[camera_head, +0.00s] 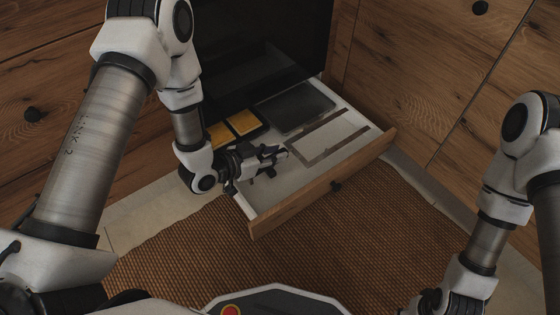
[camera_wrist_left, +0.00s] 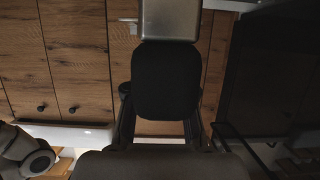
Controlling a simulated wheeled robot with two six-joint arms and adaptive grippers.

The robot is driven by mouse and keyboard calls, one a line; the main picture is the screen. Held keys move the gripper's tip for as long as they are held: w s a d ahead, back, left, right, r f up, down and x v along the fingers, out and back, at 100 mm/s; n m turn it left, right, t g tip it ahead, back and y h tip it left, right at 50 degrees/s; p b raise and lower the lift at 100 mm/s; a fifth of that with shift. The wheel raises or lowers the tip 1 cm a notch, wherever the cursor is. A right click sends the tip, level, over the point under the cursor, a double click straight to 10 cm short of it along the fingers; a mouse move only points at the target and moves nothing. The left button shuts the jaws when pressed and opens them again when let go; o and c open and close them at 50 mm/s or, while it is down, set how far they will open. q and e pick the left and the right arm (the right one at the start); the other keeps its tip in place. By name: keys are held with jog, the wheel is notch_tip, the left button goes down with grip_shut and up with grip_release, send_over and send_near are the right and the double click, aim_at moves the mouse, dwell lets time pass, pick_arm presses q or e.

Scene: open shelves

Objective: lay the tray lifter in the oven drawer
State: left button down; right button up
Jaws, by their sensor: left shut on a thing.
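My left gripper (camera_head: 272,160) is over the left front part of the open oven drawer (camera_head: 300,203). It is shut on what looks like the tray lifter; in the left wrist view the tray lifter (camera_wrist_left: 166,80) shows as a dark rounded block between the fingers, with a grey metal part beyond it. In the head view it is small and mostly hidden by the gripper. I cannot tell whether it touches the drawer floor. My right gripper (camera_head: 430,301) is only partly in view at the bottom right, and its jaws cannot be made out.
The drawer holds a black tray with yellow squares (camera_head: 244,122), a dark flat pan (camera_head: 296,106) and a brown rectangular outline (camera_head: 352,135) on its pale floor. The dark oven front (camera_head: 262,50) stands behind. A brown woven mat (camera_head: 330,235) lies before the drawer.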

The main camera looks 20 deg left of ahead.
pick_arm(q)
notch_tip(320, 180, down, 16)
jog(key=b, duration=0.7)
jog(key=shift+f, duration=0.1)
jog(key=c, duration=1)
grip_release()
jog(key=shift+o, duration=0.2)
